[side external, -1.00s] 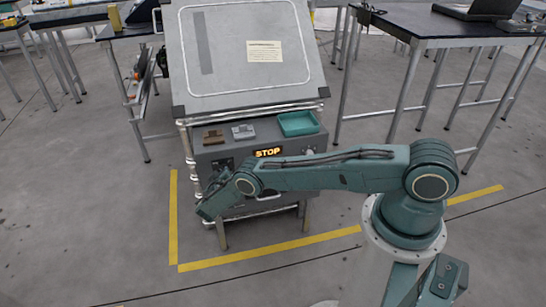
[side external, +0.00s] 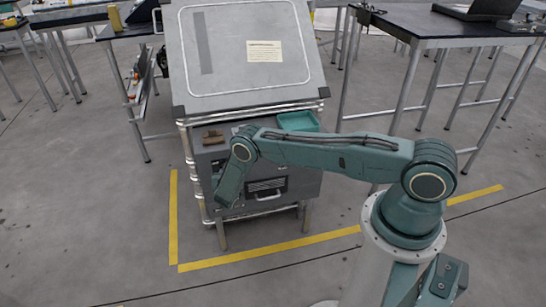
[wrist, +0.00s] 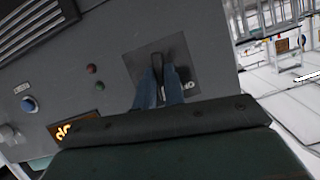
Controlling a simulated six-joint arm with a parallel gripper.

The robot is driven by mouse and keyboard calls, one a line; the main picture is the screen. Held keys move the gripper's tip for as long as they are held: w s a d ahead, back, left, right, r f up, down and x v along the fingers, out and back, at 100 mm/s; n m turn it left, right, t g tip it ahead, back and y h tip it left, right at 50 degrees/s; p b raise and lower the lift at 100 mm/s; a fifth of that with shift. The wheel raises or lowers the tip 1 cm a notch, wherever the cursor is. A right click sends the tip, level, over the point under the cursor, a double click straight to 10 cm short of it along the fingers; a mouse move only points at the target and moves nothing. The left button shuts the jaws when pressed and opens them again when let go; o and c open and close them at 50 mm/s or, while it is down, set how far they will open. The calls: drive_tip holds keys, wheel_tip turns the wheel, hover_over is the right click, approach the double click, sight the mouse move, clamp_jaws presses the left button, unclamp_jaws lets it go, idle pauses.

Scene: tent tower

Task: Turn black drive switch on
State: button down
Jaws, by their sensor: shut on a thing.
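The black drive switch (wrist: 157,62) shows in the wrist view as a dark lever on a dark square plate (wrist: 133,66) on the grey cabinet panel. My gripper (wrist: 159,78) is at the panel, with its two bluish fingers on either side of the lever, shut on it. The fingers hide the lower part of the lever, and its exact position is hard to tell. In the side view my wrist hangs in front of the left part of the cabinet front (side external: 293,184), and the switch and fingertips are hidden there.
In the wrist view the panel has a red button (wrist: 99,85), a green button (wrist: 92,69), a blue button (wrist: 28,104) and a partly hidden lit sign (wrist: 64,131).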

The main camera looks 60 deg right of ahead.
drive_tip(key=shift+d+r+m+t+y, duration=0.1)
drive_tip(key=shift+m+t+y, duration=0.35)
drive_tip(key=shift+m, duration=0.45)
drive_tip(key=shift+d+m+t+y, duration=0.2)
drive_tip(key=shift+m+t, duration=0.35)
drive_tip(key=shift+m, duration=0.35)
drive_tip(key=shift+d+r+m+t+y, duration=0.1)
drive_tip(key=shift+m+t+y, duration=0.35)
drive_tip(key=shift+m, duration=0.45)
drive_tip(key=c, duration=1.5)
unclamp_jaws()
drive_tip(key=shift+w, duration=0.1)
drive_tip(key=shift+a, duration=0.1)
drive_tip(key=shift+a+f, duration=0.2)
drive_tip(key=shift+s, duration=0.25)
